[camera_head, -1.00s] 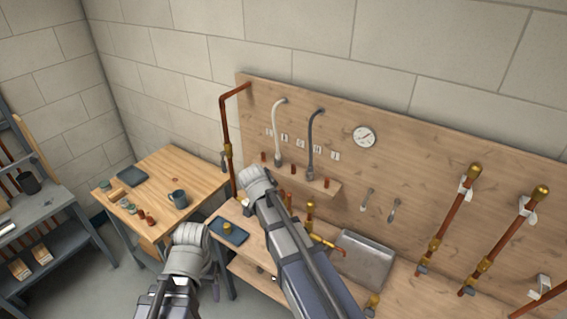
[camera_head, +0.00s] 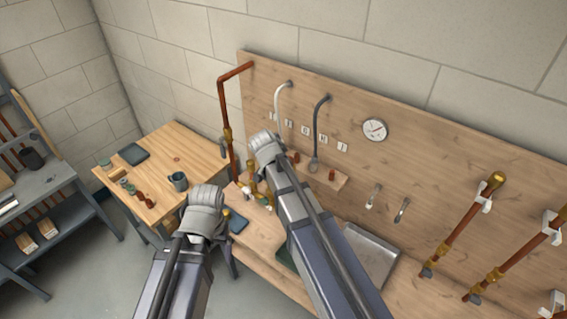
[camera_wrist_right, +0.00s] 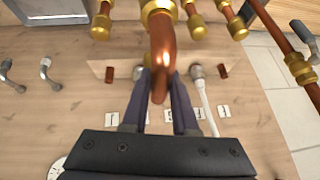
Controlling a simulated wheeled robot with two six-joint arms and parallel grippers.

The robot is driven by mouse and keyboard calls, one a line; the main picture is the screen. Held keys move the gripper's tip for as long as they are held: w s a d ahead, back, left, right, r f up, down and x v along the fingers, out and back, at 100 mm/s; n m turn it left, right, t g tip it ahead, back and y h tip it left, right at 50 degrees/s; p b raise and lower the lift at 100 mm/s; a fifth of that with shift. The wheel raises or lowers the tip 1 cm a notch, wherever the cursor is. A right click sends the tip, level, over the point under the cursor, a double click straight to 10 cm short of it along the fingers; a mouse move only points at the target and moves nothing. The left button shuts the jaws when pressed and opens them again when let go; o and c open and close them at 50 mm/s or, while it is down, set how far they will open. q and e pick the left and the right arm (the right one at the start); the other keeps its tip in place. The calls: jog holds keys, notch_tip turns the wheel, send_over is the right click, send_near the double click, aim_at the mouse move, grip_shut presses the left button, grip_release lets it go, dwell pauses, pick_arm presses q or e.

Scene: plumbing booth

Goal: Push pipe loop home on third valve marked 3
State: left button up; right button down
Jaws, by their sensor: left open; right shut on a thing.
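The copper pipe loop (camera_wrist_right: 162,60) shows in the right wrist view, its bend toward the camera. My right gripper (camera_wrist_right: 160,85) has its two dark fingers shut on the loop. A large brass fitting (camera_wrist_right: 158,9) is at the loop's far end; I cannot tell how far the loop is seated on it. More brass valve fittings (camera_wrist_right: 195,25) stand beside it. Which valve is marked 3 is not readable. In the head view my right arm hides the loop and most of the valves. My left gripper (camera_head: 214,243) is open and largely hidden by its own arm, away from the loop.
A metal tray (camera_head: 372,255) lies right of my right arm. A side table (camera_head: 155,175) with a mug (camera_head: 179,181) stands at left. Another copper pipe (camera_wrist_right: 287,40) rises near the valves.

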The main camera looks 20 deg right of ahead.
jog(key=shift+w+d+f+b, duration=0.1)
jog(key=shift+w+f+b, duration=0.1)
jog(key=shift+f+b, duration=2.65)
jog(key=shift+f, duration=0.1)
jog(key=shift+s+f+b, duration=0.1)
jog(key=shift+f+b, duration=2.1)
jog(key=c, duration=0.6)
grip_release()
jog(key=shift+r, duration=0.1)
